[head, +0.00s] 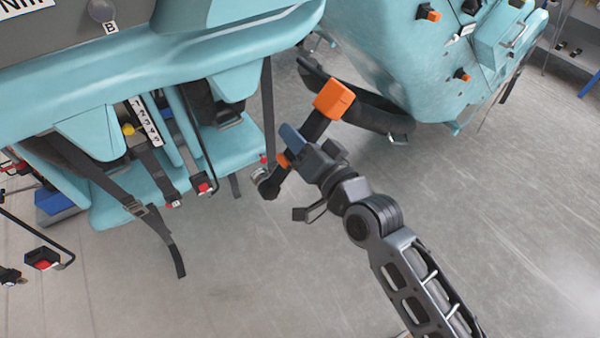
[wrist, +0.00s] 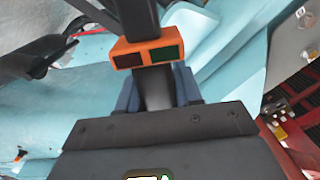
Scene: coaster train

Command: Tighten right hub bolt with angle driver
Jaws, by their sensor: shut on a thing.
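The angle driver is a black tool with an orange block (head: 334,98) at its upper end and a metallic angled head (head: 262,178) at its lower end. My gripper (head: 293,146) is shut around its black body between these ends, holding it in the air near the teal seats. In the wrist view, the driver's orange collar (wrist: 147,52) with dark and green panels shows just beyond my gripper (wrist: 157,90), whose blue-grey fingers flank the black body. The driver's head is hidden there. I cannot make out the right hub bolt in either view.
A teal train car (head: 230,45) with seats, hanging black straps (head: 165,240) and red buckles (head: 203,187) stands at left. Another teal car (head: 400,50) with a black curved strip (head: 350,98) is at upper right. The grey floor (head: 510,210) is clear at lower right.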

